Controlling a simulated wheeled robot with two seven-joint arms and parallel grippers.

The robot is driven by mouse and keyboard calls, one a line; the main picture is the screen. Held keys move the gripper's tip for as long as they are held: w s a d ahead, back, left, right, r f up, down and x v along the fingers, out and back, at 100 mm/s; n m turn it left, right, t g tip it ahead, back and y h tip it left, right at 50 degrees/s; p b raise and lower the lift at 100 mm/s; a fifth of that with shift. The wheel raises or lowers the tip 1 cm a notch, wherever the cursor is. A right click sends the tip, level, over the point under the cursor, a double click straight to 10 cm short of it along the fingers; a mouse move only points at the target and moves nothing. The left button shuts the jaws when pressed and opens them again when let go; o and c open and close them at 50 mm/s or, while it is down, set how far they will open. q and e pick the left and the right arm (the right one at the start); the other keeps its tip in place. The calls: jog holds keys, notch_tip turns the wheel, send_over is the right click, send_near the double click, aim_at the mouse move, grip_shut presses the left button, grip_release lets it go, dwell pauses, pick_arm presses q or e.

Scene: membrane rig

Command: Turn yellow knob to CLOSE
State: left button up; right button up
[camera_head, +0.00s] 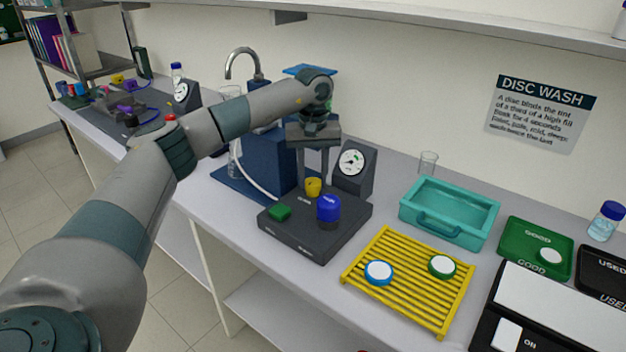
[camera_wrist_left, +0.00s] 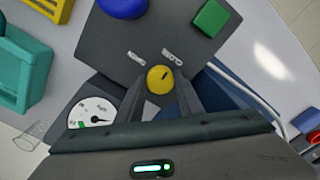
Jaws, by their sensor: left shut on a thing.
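The yellow knob (camera_head: 313,187) stands on the dark rig base (camera_head: 330,235), near its back edge. My left gripper (camera_head: 313,178) points down over the knob. In the left wrist view its two fingers (camera_wrist_left: 160,88) sit on either side of the knob, shut on it. My right gripper is not in view.
A yellow rack (camera_head: 389,252) with two discs and a teal tray (camera_head: 432,226) lie to the right.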

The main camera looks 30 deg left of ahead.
pick_arm(q)
jog(key=shift+m, duration=0.6)
jog(key=o, duration=1.1)
jog(key=shift+c, duration=0.2)
jog(key=shift+r, duration=0.1)
